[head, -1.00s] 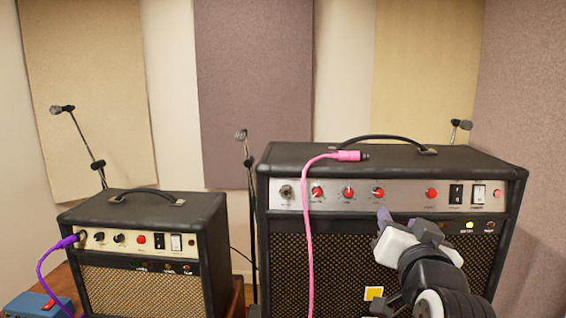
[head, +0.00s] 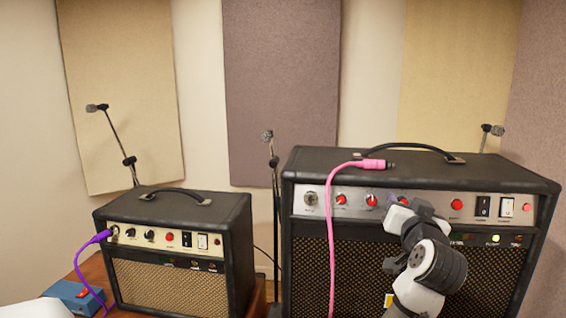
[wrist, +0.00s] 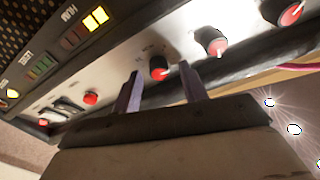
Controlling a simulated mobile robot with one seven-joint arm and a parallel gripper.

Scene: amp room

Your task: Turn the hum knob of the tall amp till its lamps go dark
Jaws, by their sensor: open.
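The tall amp (head: 420,172) stands at right in the head view, with a silver control panel (head: 320,208). My gripper (head: 397,199) is open at this panel, over the third knob from the left, and hides it in the head view. In the wrist view that red-faced knob (wrist: 159,68) shows between the two purple fingertips of my gripper (wrist: 161,80), one on each side; contact is not clear. I cannot read the knob's label. A lamp strip marked HUM (wrist: 95,18) glows bright yellow, with a dimmer orange part beside it.
Other red knobs (head: 371,201) sit left of my gripper; a red button (head: 456,204) and switches (head: 506,207) sit right. A pink cable (head: 331,230) hangs over the amp's front. A small amp (head: 190,212), mic stands (head: 275,200) and a blue box (head: 76,296) are at left.

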